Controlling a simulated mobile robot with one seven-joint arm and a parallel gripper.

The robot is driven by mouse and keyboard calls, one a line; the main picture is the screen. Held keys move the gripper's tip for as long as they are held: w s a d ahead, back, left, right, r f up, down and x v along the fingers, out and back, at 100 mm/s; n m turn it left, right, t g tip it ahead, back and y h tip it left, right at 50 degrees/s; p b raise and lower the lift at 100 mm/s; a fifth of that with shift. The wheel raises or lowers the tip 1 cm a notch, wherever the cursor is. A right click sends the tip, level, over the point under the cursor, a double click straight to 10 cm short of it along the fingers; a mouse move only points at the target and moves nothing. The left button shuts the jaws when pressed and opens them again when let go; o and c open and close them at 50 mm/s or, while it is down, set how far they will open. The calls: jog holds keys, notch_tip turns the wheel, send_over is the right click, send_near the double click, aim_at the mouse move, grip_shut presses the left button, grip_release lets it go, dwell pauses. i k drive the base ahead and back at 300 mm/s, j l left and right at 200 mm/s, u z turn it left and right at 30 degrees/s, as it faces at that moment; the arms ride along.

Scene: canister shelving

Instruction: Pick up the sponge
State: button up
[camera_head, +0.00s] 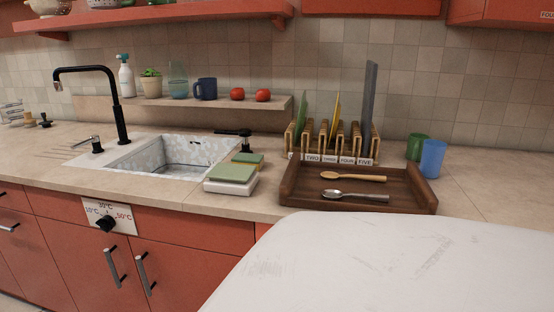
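Two green-topped blocks lie on the counter at the right edge of the sink. The smaller green block (248,158), which looks like a sponge, is at the back. In front of it, a larger pale green slab (232,172) rests on a white base (231,186). I cannot tell for certain which of the two is the sponge. My gripper is not in view.
The sink (130,162) with its black faucet (118,115) is left of the blocks. A black dispenser (246,143) stands behind them. A brown tray (300,199) with two spoons is to the right, below a rack (362,142). Two cups (432,158) stand farther right.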

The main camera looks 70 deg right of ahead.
aim_at(257, 160)
jog(key=z, duration=1.8)
